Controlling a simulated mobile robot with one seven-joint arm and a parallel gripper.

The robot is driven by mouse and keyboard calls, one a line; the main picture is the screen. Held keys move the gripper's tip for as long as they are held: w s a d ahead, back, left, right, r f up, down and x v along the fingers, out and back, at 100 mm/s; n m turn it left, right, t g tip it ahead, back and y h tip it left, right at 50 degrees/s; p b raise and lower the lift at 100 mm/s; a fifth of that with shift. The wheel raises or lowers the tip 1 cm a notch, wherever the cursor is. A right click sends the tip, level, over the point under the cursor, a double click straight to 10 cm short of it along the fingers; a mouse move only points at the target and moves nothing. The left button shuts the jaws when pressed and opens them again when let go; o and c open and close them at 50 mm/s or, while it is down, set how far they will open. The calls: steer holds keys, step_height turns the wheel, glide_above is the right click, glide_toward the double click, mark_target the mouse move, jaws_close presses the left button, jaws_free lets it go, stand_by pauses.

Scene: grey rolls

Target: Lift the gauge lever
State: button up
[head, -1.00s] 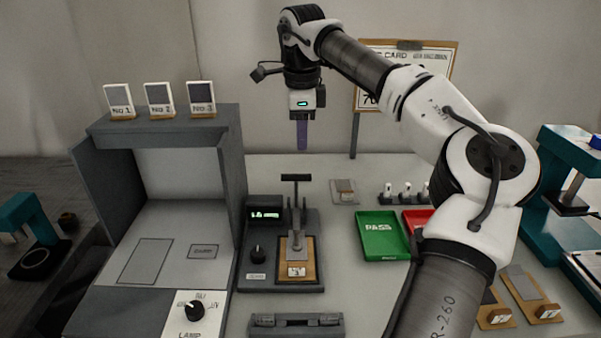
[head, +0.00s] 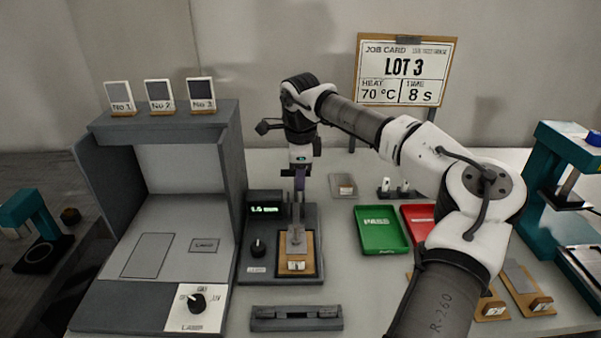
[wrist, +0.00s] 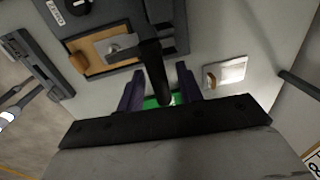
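The gauge (head: 255,268) is a dark grey device with a lit green display (head: 265,209) and a black knob (head: 258,248). A tan-framed sample card (head: 297,265) lies on it under the probe. Its lever (wrist: 152,65) shows in the wrist view as a dark bar running between my two purple fingers. My gripper (wrist: 159,88) is open, a finger on each side of the bar with gaps visible. In the head view my gripper (head: 299,186) is low over the gauge and hides the lever's top, so contact cannot be told.
A grey booth (head: 215,160) stands close on the left. A green PASS tray (head: 381,232) and a red tray (head: 418,219) lie to the right. A low grey holder (head: 296,320) sits in front of the gauge. A job card (head: 405,68) stands behind.

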steer(key=shift+c, duration=0.4)
jaws_close()
steer(key=shift+r, duration=0.15)
